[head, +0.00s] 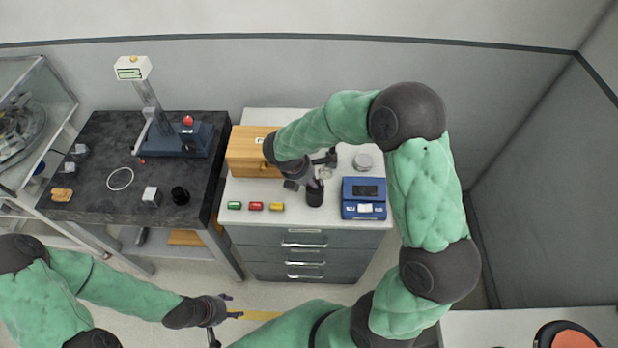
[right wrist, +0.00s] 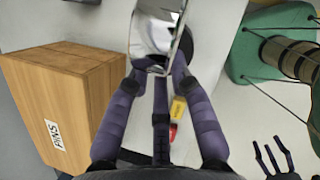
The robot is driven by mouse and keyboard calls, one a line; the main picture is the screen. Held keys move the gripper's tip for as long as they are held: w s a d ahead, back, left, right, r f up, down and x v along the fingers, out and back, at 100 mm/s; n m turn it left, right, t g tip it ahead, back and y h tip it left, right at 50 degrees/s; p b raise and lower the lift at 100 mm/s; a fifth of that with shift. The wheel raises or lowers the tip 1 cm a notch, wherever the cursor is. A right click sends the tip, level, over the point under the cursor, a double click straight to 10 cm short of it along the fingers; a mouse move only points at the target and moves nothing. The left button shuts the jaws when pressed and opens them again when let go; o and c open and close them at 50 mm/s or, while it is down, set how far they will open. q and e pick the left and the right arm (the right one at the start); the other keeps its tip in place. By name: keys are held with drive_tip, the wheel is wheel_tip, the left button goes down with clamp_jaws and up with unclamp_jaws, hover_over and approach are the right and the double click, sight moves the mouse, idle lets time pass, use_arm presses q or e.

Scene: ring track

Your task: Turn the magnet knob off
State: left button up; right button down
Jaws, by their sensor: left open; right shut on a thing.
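A red knob (head: 188,120) sits on top of a blue-based stand (head: 182,140) on the dark bench at the left. I cannot tell for sure that it is the magnet knob. My right gripper (head: 312,177) is over the white cabinet top, beside the wooden box, far right of the red knob. In the right wrist view its fingers (right wrist: 157,72) are shut on a shiny metal piece (right wrist: 155,28), whose far end is cut off. My left gripper (head: 220,318) is open and empty, low in front of the bench and cabinet.
The wooden box (head: 242,152) labelled PINS stands at the cabinet's left. Green, red (head: 256,206) and yellow blocks lie in front. A black cup (head: 315,193) and blue scale (head: 363,198) are near. The bench holds a white ring (head: 120,179) and small blocks.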

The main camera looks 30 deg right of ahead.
drive_tip(key=c, duration=1.1)
unclamp_jaws()
drive_tip(key=shift+c, duration=0.2)
drive_tip(key=v, duration=1.2)
